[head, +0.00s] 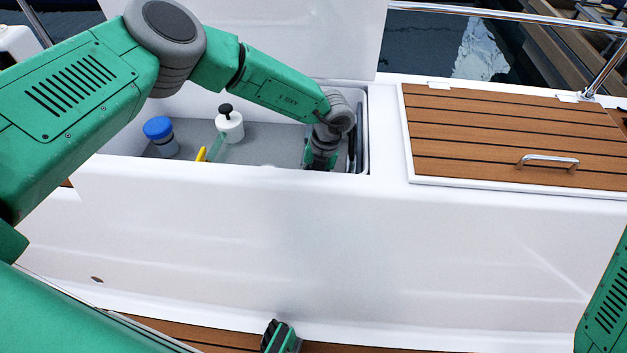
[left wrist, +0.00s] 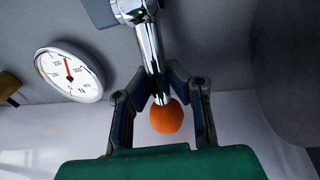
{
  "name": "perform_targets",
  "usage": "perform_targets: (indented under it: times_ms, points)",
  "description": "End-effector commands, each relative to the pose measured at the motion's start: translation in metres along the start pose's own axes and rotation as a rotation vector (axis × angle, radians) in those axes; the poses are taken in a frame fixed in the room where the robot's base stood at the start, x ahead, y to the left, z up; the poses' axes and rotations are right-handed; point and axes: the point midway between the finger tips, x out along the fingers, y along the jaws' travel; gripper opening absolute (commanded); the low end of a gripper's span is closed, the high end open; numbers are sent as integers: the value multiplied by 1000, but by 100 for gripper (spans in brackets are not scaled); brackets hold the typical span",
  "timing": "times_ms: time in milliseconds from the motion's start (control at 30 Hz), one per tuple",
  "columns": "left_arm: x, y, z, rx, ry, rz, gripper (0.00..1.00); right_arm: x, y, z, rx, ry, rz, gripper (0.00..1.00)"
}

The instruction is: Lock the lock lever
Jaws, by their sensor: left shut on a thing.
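The lever (left wrist: 148,48) shows in the left wrist view as a chrome shaft with an orange round knob (left wrist: 166,117) at its near end. My left gripper (left wrist: 163,94) is shut on the shaft just behind the knob, one finger on each side. In the head view my left gripper (head: 319,162) reaches down into the right end of an open locker; its fingers and the lever are mostly hidden there. A green and black part at the bottom edge looks like my right gripper (head: 281,338); its fingers are not clear.
A round white gauge (left wrist: 69,74) with a red needle is beside the lever. The locker (head: 255,147) also holds a blue-capped container (head: 160,136), a white bottle with black top (head: 229,123) and a yellow item (head: 201,154). A closed wooden hatch (head: 500,135) lies to the right.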

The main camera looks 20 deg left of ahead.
Motion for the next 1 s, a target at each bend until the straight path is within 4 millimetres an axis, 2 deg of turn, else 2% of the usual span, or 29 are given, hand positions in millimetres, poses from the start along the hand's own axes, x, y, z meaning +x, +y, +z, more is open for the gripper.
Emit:
perform_targets:
  times_ms: [167,333,500,1000]
  points:
    - [-5,0,4,19,119,-11,0,14,0,1,0,0,0,55]
    - [-11,0,8,47,261,-20,0,40,0,2,0,0,0,55]
    - [-18,2,10,67,353,-23,0,56,0,3,0,0,0,55]
    - [-28,4,16,92,488,-30,0,74,0,4,0,0,0,55]
